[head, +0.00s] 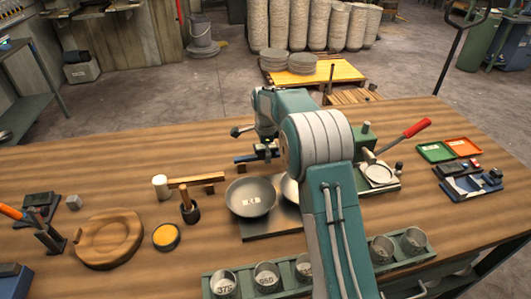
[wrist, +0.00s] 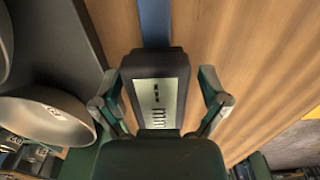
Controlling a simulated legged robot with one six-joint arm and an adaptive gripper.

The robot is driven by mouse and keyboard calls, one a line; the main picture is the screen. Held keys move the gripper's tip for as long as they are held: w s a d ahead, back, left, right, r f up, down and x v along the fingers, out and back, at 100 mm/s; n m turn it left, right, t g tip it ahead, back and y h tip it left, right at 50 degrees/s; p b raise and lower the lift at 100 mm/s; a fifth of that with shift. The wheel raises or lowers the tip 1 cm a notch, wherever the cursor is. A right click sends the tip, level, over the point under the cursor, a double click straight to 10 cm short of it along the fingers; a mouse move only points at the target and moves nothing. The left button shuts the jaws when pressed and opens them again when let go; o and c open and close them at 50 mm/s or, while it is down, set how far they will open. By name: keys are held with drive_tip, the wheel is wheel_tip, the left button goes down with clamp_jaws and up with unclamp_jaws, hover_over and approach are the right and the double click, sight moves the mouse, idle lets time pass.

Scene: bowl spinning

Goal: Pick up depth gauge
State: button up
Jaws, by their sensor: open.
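The depth gauge is a dark block with a pale display face (wrist: 158,102) and a blue bar running from its far end, in the wrist view. It lies on the wooden table. My gripper (wrist: 160,103) is open, with one finger on each side of the gauge body. Small gaps seem to show between fingers and gauge, but contact is hard to judge. In the head view my gripper (head: 264,150) is low over the table behind the bowl, and the gauge is mostly hidden by it and my arm.
A grey metal bowl (head: 251,197) stands on a dark plate just in front of my gripper, and it also shows at the left of the wrist view (wrist: 48,115). A red-handled press (head: 380,168) stands to the right.

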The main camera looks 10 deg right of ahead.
clamp_jaws()
drive_tip(key=shift+r, duration=0.1)
